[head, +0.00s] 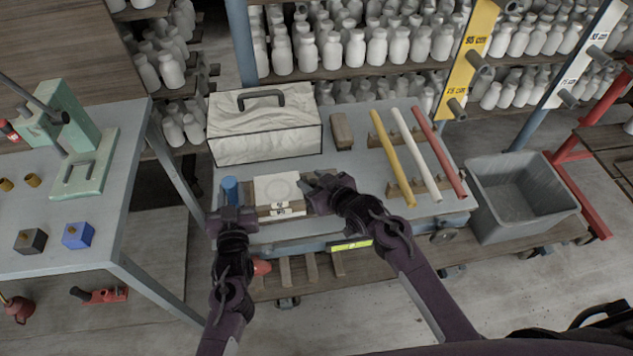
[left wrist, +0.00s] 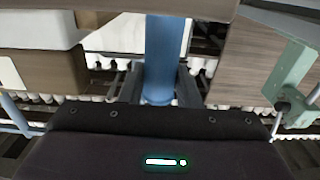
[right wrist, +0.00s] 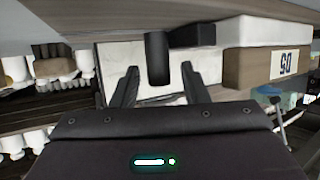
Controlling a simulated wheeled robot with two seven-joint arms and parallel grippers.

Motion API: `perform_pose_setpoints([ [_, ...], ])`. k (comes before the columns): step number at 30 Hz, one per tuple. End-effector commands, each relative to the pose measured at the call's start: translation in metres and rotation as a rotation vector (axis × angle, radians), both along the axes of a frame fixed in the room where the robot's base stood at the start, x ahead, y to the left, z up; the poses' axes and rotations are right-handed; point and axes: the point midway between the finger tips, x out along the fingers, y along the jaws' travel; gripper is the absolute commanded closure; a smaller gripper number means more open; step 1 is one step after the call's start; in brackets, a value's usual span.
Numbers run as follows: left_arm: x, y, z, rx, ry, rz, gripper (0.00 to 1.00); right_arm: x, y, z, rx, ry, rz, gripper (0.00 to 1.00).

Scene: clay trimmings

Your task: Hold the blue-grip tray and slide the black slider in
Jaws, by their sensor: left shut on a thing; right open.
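The blue grip (head: 230,187) stands upright at the left end of the tray, which shows as a pale top (head: 272,184) with a brown labelled front. My left gripper (head: 231,214) is shut on the blue grip, which also stands between its fingers in the left wrist view (left wrist: 160,60). My right gripper (head: 320,186) is open at the tray's right side. In the right wrist view, the slider's black upright grip (right wrist: 158,60) stands between the two spread fingers, with a gap on each side. The black slider is mostly hidden by my right gripper in the head view.
A white case (head: 262,135) with a dark handle stands behind the tray. Yellow, white and red rods (head: 417,155) lie on a rack to the right. A grey bin (head: 517,198) stands beyond the table's right edge. A green press (head: 85,140) is on the left table.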

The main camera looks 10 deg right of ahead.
Motion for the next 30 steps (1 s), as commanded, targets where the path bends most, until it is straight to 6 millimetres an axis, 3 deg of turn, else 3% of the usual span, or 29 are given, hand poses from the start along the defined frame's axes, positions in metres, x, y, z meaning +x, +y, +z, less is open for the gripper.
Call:
perform_pose_setpoints([
  [5,-0.002,0.000,-0.005,0.002,0.012,-0.001,1.00,-0.014,-0.007,0.005,-0.002,0.000,0.001,0.59],
  [19,-0.001,0.000,-0.004,0.001,0.010,-0.001,1.00,-0.088,-0.045,0.039,-0.002,0.001,0.002,0.59],
  [30,-0.001,0.000,-0.004,0.001,0.009,-0.001,1.00,-0.099,-0.051,0.046,0.000,-0.001,0.000,0.59],
])
